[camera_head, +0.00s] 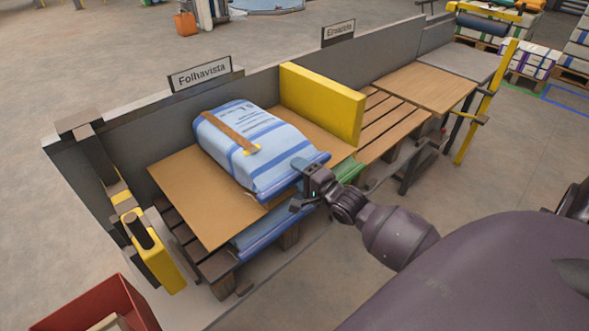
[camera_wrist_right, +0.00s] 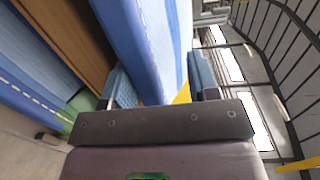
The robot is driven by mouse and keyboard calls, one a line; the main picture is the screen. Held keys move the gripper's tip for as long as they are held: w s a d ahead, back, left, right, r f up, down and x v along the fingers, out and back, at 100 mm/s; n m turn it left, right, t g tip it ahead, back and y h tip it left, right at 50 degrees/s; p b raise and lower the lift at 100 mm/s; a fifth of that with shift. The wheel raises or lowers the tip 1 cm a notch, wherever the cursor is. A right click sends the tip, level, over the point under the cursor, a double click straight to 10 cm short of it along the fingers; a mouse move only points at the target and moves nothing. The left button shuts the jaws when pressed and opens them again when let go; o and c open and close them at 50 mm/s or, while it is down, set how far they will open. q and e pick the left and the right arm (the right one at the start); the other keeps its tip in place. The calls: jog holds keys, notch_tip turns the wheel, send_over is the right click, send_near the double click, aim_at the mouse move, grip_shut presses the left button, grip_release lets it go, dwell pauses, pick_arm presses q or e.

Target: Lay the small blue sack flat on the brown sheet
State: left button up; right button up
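The small blue sack (camera_head: 245,146), pale blue with darker stripes, lies on the brown sheet (camera_head: 205,200) on a pallet. My right gripper (camera_head: 304,187) is at that end. In the right wrist view the sack's edge (camera_wrist_right: 150,40) lies between the two fingers of the gripper (camera_wrist_right: 162,85). The fingers are wide apart, with a yellow gap showing beside the right finger. My left gripper is out of view.
Another blue sack (camera_head: 265,232) and something green (camera_head: 348,170) show under the sheet's front edge. A yellow block (camera_head: 322,103) stands upright right of the sack. A yellow post (camera_head: 150,250) stands left.

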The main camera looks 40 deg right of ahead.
jog(key=s+d, duration=0.1)
jog(key=s, duration=0.7)
jog(key=shift+s+r+p, duration=0.3)
jog(key=shift+p, duration=0.15)
jog(key=s+a+f+n+g, duration=0.2)
jog(key=s+a+f+n, duration=0.1)
jog(key=s+n, duration=0.3)
jog(key=s+a+f+n+g+h+p, duration=0.1)
jog(key=s+a+f+n+g, duration=0.1)
jog(key=s+a+n, duration=0.3)
jog(key=s+a+f+n+g, duration=0.2)
jog(key=s+a+f+n, duration=0.2)
jog(key=s+f+n, duration=0.1)
jog(key=shift+s+n+h+p, duration=0.4)
jog(key=shift+s+n, duration=0.4)
jog(key=shift+n, duration=0.2)
jog(key=shift+a, duration=0.1)
